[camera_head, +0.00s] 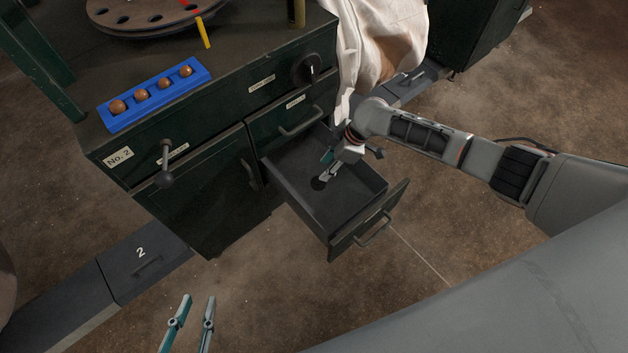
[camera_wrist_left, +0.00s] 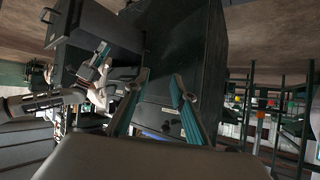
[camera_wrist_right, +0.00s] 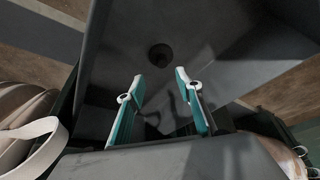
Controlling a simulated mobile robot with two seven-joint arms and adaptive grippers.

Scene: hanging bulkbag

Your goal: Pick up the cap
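The small dark round cap (camera_head: 318,184) lies on the floor of the open drawer (camera_head: 362,187). In the right wrist view the cap (camera_wrist_right: 160,55) shows just beyond and between the fingertips, apart from them. My right gripper (camera_head: 326,167) reaches into the drawer; in its wrist view the gripper (camera_wrist_right: 159,75) is open and empty, with its teal fingers apart. My left gripper (camera_head: 198,298) is low in the head view, away from the drawer. Its fingers are apart and empty, and its wrist view shows the gripper (camera_wrist_left: 160,76) too.
The drawer walls stand close around my right gripper. A dark green cabinet (camera_head: 215,185) bears a blue tray (camera_head: 155,93) with several brown balls and a round disc (camera_head: 140,14). A white bulk bag (camera_head: 385,40) hangs behind my right arm.

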